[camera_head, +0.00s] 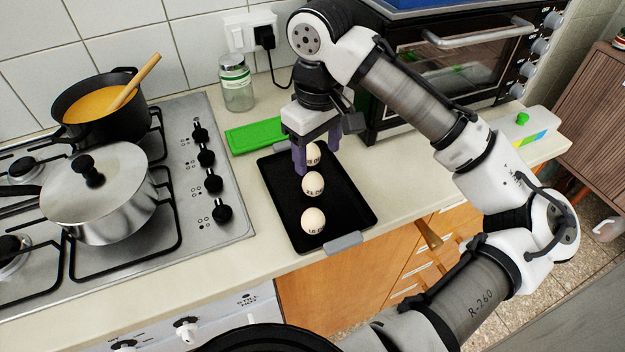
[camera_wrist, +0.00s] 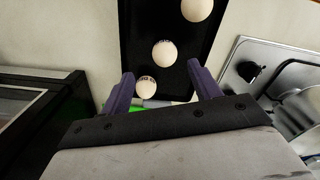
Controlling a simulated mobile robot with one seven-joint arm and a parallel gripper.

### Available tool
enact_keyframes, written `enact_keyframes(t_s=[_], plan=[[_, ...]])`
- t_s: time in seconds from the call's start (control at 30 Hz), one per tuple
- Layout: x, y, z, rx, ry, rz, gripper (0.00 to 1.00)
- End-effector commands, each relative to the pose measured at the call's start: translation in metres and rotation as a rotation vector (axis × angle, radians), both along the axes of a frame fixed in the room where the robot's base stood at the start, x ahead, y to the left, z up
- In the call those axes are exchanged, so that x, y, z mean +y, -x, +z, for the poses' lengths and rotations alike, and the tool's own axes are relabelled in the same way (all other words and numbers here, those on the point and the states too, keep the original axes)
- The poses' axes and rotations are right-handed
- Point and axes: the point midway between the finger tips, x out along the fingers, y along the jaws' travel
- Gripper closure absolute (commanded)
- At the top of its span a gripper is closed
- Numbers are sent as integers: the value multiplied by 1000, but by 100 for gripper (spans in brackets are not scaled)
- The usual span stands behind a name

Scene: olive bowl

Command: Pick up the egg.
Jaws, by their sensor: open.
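Three pale eggs lie in a row on a black tray (camera_head: 346,208) on the counter. The far egg (camera_head: 313,152) is partly hidden by my gripper in the head view. The middle egg (camera_head: 313,184) and the near egg (camera_head: 313,221) show fully. My gripper (camera_head: 316,168) points down over the far end of the tray, with its purple fingers apart. In the wrist view the far egg (camera_wrist: 147,87) appears between the open fingers (camera_wrist: 163,82), nearer the left one. The middle egg (camera_wrist: 165,53) and near egg (camera_wrist: 197,9) lie beyond. I cannot tell whether a finger touches an egg.
A hob (camera_head: 160,240) with a lidded pot (camera_head: 105,205) and a black pan of orange soup (camera_head: 95,102) is at left. An oven (camera_head: 440,65) is at right.

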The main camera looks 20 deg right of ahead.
Motion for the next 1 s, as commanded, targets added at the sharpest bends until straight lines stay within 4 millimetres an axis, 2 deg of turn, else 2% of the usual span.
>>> enact_keyframes(t_s=[0.1, 0.37, 0.63, 0.9, 0.93, 1.0], plan=[[0, 0, -16, 1, -3, 0, 38], [4, 1, -35, 1, -2, 1, 38], [8, 1, -71, 1, -1, 0, 38], [8, 1, -76, 0, 0, 0, 38], [8, 1, -76, 0, 0, 0, 39], [8, 1, -76, 0, 0, 0, 48]])
